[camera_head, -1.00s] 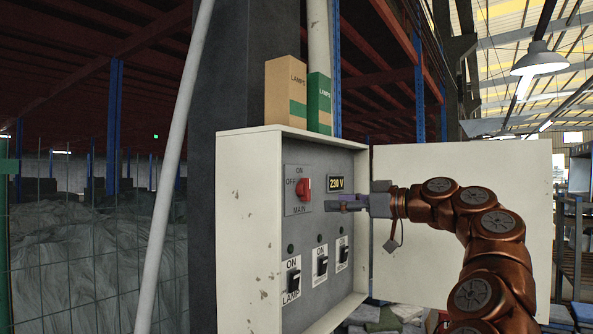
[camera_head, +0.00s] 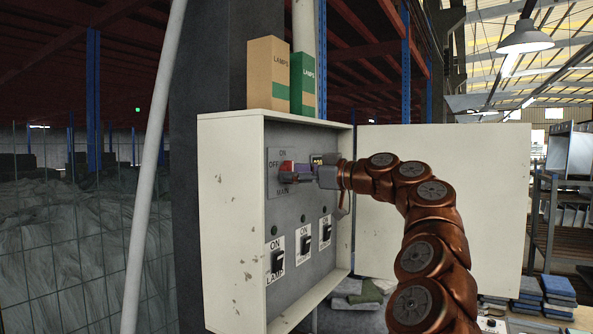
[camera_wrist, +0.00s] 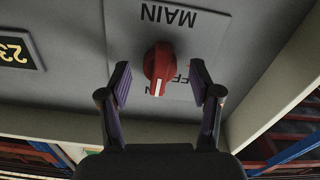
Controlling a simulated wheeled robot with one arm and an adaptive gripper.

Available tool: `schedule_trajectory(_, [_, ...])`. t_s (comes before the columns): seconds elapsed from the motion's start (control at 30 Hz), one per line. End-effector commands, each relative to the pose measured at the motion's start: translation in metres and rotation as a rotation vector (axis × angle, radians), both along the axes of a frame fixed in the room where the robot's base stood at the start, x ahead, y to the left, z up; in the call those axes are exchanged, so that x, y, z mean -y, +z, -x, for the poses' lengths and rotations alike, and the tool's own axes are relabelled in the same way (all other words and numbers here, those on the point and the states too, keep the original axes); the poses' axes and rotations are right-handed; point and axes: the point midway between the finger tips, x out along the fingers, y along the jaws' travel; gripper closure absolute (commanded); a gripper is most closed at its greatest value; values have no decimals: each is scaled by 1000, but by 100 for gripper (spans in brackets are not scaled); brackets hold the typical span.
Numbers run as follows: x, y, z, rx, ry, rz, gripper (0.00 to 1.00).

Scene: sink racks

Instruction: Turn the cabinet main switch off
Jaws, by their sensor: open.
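The main switch is a red rotary knob (camera_head: 286,167) on a grey plate (camera_head: 273,187) marked ON, OFF and MAIN, high on the cabinet panel. The knob shows fully in the wrist view (camera_wrist: 158,62), which is upside down. Its white mark points down there, which is the panel's ON side. My gripper (camera_head: 290,177) is at the knob in the head view, hiding part of it. In the wrist view its open fingers (camera_wrist: 160,75) stand on either side of the knob, with gaps between. I cannot tell how far their tips are from the plate.
Below are several black switches (camera_head: 305,239) with ON labels. A 230 V display (camera_head: 317,160) is partly hidden behind my gripper. The open cabinet door (camera_head: 440,170) stands to the right. Two lamp boxes (camera_head: 268,75) sit on top. The cabinet's side wall (camera_head: 232,230) frames the panel.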

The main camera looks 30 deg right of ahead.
Motion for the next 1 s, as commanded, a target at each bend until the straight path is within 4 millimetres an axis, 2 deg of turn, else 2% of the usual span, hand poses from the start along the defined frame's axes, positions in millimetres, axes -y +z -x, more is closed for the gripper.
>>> schedule_trajectory(0.17, [0, 0, 0, 0, 0, 0, 36])
schedule_trajectory(0.73, [0, 0, 0, 0, 0, 0, 95])
schedule_trajectory(1.0, [0, 0, 0, 8, -1, 15, 96])
